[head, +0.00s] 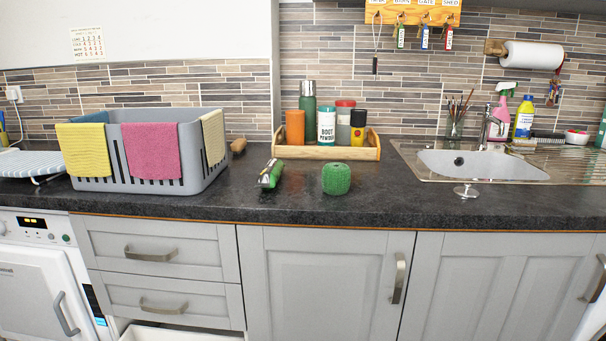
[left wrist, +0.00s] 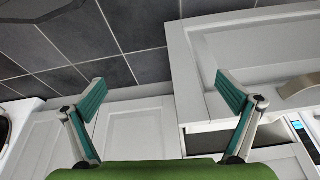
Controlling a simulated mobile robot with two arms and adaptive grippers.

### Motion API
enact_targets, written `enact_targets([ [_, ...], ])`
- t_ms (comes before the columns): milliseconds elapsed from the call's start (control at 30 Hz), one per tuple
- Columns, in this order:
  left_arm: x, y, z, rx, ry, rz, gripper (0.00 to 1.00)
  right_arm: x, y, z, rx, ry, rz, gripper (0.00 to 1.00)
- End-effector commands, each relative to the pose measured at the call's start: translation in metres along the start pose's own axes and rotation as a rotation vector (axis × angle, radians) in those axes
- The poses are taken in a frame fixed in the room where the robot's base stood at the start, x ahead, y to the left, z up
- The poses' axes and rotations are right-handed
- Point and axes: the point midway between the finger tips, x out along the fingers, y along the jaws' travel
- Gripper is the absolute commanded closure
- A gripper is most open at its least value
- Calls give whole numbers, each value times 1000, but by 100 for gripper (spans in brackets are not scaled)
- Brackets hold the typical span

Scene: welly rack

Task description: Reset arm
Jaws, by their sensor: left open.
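My left gripper (left wrist: 160,95) shows in the left wrist view, its two teal-padded fingers spread wide apart. It is open and nothing is between the fingers. Behind it are dark floor tiles (left wrist: 130,30) and pale cabinet fronts (left wrist: 135,130). Neither of my arms shows in the head view, and my right gripper is in neither view.
A dark worktop (head: 300,207) holds a grey basket (head: 100,184) with cloths, a wooden tray (head: 325,153) of bottles and tins, a green-handled tool (head: 270,174), a green ball of twine (head: 336,179) and a sink (head: 480,165). A lower drawer (head: 180,334) stands open.

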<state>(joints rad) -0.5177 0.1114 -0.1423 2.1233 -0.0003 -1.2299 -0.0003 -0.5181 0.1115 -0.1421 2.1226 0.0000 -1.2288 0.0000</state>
Motion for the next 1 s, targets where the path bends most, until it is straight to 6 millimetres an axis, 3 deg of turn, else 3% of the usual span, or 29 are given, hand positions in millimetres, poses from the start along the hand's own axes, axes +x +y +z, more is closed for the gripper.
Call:
enact_targets([
  [133,20,1,16,3,-44,3,0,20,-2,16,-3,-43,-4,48],
  [267,43,3,44,6,-84,7,0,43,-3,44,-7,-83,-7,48],
  [500,67,6,117,16,-160,12,0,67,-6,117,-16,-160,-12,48],
  [800,51,6,221,27,-243,17,0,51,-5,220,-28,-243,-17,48],
  [1000,39,4,258,32,-269,18,0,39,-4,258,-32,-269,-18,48],
])
